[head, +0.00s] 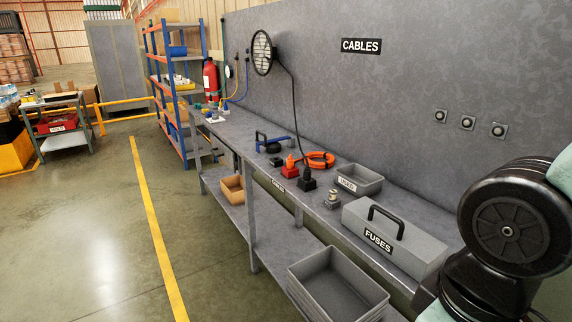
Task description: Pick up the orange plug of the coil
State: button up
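An orange cable coil (318,161) lies on the grey workbench, near the wall, in the head view. An orange plug (290,161) stands upright at the coil's left, on or in a red-orange block (289,172); I cannot tell how deep it sits. Links of my arm fill the right edge of the head view. My gripper is not in view.
A black plug-like piece (307,180) stands just in front of the coil. A grey bin (358,179) and a grey FUSES box (394,240) with a black handle are to the right. A blue clamp-like tool (273,142) lies behind left. Floor along the bench is clear.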

aim_at(290, 160)
jog(key=i+j, duration=0.65)
jog(key=j, duration=0.15)
jog(key=i+j, duration=1.35)
jog(key=j, duration=0.2)
